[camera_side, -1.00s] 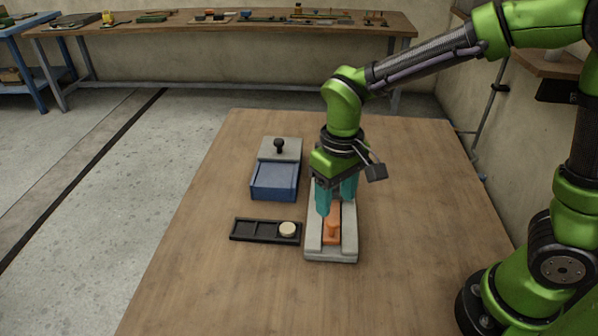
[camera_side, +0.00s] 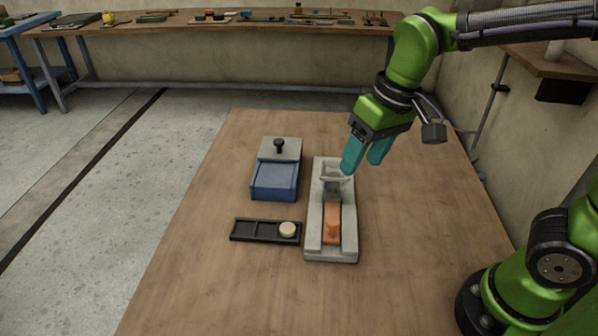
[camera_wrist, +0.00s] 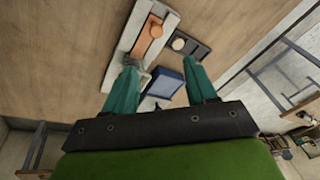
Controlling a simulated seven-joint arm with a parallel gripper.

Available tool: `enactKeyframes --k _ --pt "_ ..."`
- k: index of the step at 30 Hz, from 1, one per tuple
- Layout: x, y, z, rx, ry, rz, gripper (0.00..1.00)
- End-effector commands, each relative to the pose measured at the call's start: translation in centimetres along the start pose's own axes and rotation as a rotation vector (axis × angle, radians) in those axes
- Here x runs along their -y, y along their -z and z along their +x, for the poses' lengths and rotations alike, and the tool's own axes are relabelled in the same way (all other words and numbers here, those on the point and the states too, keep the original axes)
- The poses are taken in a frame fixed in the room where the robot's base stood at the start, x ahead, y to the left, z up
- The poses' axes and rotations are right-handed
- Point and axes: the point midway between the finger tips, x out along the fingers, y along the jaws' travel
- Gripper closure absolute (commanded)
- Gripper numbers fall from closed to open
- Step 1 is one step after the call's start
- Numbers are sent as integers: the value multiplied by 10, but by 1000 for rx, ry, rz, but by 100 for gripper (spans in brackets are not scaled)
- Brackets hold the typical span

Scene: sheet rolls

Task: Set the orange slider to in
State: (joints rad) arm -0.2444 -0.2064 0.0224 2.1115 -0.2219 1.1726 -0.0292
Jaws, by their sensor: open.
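The orange slider (camera_side: 332,221) lies in the channel of a grey base (camera_side: 314,232), in its near half. It has a raised knob near its front end. A pale grey bracket-like part (camera_side: 333,178) stands over the channel behind the slider. My gripper (camera_side: 366,162) is raised above and to the right of the base's far end, tilted, with its teal fingers apart and empty. In the wrist view the slider (camera_wrist: 149,38) shows beyond the fingertips, and my gripper (camera_wrist: 163,70) is clear of it.
A blue box (camera_side: 273,181) with a grey lid and black knob stands left of the base. A black tray (camera_side: 252,230) with a round cream disc (camera_side: 288,229) lies at front left. The wooden table (camera_side: 420,240) is bare to the right. A cluttered bench (camera_side: 230,28) stands behind.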

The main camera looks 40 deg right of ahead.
Motion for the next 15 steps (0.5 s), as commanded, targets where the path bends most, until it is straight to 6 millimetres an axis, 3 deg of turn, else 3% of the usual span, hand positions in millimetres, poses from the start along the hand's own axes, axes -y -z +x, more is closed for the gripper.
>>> enactKeyframes --k 15 --pt "-48 -40 -25 -288 111 185 44"
